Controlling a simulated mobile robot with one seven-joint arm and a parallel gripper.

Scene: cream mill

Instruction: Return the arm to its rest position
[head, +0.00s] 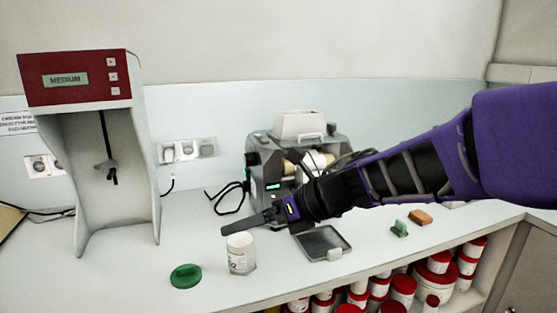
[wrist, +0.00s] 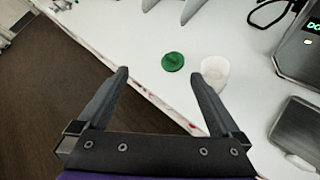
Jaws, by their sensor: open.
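My purple arm reaches in from the right in the head view. My gripper (head: 250,222) is just above and behind the white jar there. In the wrist view my gripper (wrist: 160,82) is open, with nothing between its two dark fingers. The white jar (head: 241,258) stands upright on the counter with a printed label; in the wrist view the jar (wrist: 214,70) shows from above, partly behind the right finger. A green lid (head: 186,276) lies on the counter left of the jar, apart from it; the lid (wrist: 173,62) also shows in the wrist view.
A red-topped mixer (head: 75,80) reading MEDIUM stands at the left. A grey mill (head: 265,165) is behind my arm, with a dark tray (head: 322,243) before it. Green and orange blocks (head: 420,216) lie right. Red-lidded tubs (head: 403,287) fill the shelf below. The front-left counter is clear.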

